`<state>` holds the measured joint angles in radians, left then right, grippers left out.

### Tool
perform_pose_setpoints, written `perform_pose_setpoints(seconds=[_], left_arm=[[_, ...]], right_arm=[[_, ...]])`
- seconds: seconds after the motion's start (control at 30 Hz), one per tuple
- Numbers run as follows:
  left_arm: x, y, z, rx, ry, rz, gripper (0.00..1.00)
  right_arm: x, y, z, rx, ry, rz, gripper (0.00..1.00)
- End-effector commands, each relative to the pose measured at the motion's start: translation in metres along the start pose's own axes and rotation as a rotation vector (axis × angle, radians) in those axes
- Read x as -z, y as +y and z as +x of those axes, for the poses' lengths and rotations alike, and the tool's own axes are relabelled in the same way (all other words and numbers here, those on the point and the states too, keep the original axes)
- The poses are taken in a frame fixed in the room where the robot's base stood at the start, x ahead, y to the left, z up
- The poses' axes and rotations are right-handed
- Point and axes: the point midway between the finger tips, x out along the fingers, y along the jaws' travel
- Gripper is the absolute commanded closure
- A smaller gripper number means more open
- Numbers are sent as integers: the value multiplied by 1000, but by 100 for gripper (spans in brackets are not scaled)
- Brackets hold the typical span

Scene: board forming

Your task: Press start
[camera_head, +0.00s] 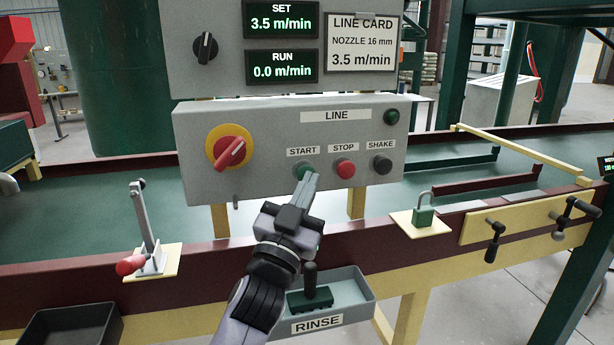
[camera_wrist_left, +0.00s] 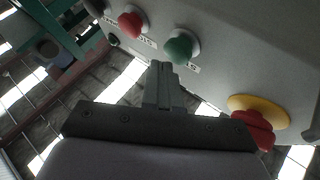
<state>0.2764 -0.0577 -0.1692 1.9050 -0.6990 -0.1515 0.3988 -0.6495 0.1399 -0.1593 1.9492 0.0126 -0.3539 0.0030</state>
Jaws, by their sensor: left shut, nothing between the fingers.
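The green START button (camera_head: 302,169) is on the grey LINE panel (camera_head: 260,183), left of the red STOP button (camera_head: 346,169). My left gripper (camera_head: 307,180) is shut and empty, its tips just in front of START and overlapping its lower right side in the head view. In the left wrist view the shut fingertips (camera_wrist_left: 160,68) are just below and left of the green button (camera_wrist_left: 181,47), with the red button (camera_wrist_left: 132,25) further left. I cannot tell whether the tips touch START. The RUN display (camera_head: 282,68) reads 0.0 m/min, and the SET display (camera_head: 282,20) reads 3.5 m/min.
A black SHAKE button (camera_head: 382,164) and a red-yellow rotary switch (camera_head: 229,147) flank the buttons. Below are a RINSE tray (camera_head: 355,284), a green padlock (camera_head: 424,212) and a red-handled lever (camera_head: 131,264). A line card (camera_head: 361,43) reads 3.5 m/min.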

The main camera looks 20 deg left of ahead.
Motion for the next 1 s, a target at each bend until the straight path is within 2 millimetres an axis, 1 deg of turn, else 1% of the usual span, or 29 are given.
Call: perform_pose_setpoints(seconds=[1.0], left_arm=[[-5, -5, 7, 0, 0, 0, 100]], right_arm=[[0, 0, 0, 0, 0, 0, 57]])
